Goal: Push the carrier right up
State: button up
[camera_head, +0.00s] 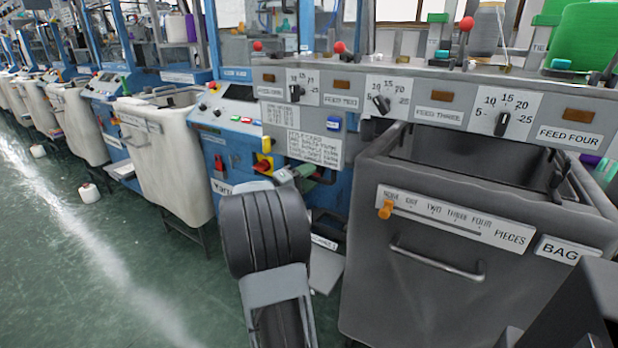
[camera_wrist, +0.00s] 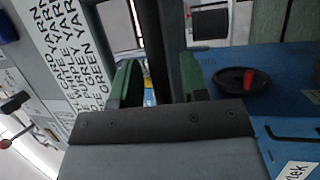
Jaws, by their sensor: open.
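My gripper (camera_head: 308,177) is at the blue machine front in the head view, just below the printed card and left of the grey bag bin. My arm covers part of it. In the wrist view its two green fingers (camera_wrist: 157,80) stand apart, so it is open. A dark upright bar (camera_wrist: 172,45) shows between and beyond the fingers; I cannot tell whether they touch it. I cannot make out for certain which part is the carrier. A black round dish with a red peg (camera_wrist: 248,78) sits on the blue panel to the right of the fingers.
The grey bin (camera_head: 400,290) with its handle (camera_head: 437,264) and orange slider knob (camera_head: 386,209) stands close on the right. The feed dial panel (camera_head: 350,100) runs above it. A printed card (camera_head: 315,148) is just above my gripper. Open green floor (camera_head: 100,270) lies left.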

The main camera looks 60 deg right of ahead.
grip_shut()
dwell(0.4)
